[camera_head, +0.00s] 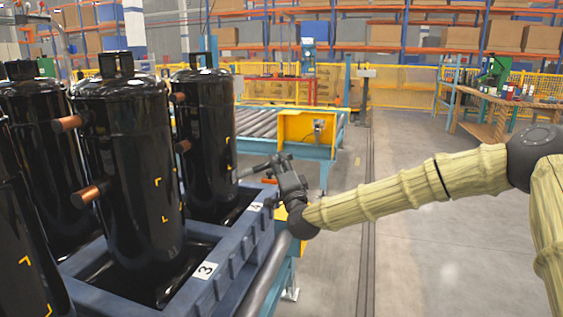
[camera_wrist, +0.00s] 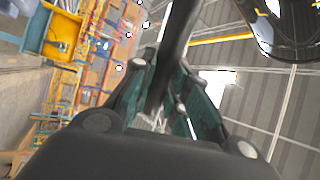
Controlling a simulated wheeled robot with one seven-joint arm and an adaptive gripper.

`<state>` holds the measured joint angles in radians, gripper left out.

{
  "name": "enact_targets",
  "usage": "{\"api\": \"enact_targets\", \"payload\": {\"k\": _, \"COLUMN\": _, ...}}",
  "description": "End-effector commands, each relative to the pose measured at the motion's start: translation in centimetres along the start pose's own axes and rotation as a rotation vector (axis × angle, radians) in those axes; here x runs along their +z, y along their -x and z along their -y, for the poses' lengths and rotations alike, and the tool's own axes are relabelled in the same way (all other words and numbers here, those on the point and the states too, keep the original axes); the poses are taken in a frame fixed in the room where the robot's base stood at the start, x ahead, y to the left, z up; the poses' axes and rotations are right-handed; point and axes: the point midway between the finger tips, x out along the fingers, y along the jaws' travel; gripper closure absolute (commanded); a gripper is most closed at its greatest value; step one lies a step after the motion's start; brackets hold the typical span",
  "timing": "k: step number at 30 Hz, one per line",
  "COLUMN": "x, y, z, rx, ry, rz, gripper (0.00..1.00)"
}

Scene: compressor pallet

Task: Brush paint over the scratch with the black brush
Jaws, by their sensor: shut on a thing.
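My gripper (camera_head: 266,173) is just right of the back black compressor (camera_head: 205,130), above the pallet's right edge. In the wrist view, my gripper (camera_wrist: 168,85) is shut on the black brush (camera_wrist: 178,45), whose dark shaft runs up out of the frame between the green-lined fingers. The brush tip is out of that view. Another black compressor (camera_head: 130,150) stands nearer, with yellow corner marks on its side. The back compressor also has yellow corner marks, near the gripper's side. I cannot make out a scratch inside any marks. A glossy black curved surface (camera_wrist: 285,28) shows at the wrist view's upper right.
The blue-grey pallet (camera_head: 228,262) carries several compressors and bears labels 3 and 4. Copper stubs (camera_head: 88,194) stick out from the compressors. A roller conveyor with a yellow box (camera_head: 308,128) stands behind. The floor right of the pallet is open.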

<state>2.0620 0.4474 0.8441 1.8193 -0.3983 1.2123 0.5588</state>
Motion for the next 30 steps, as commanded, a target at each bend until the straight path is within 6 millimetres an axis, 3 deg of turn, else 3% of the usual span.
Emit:
{"api": "enact_targets", "payload": {"k": 9, "x": 0.7, "y": 1.1, "z": 0.8, "rx": -0.001, "ry": 0.000, "rz": -0.001, "gripper": 1.00}}
{"api": "enact_targets", "payload": {"k": 17, "x": 0.5, "y": 0.7, "z": 1.7, "rx": -0.002, "ry": 0.000, "rz": 0.000, "gripper": 1.00}}
{"api": "enact_targets", "payload": {"k": 30, "x": -0.5, "y": -0.9, "z": 0.6, "rx": -0.001, "ry": 0.000, "rz": -0.001, "gripper": 1.00}}
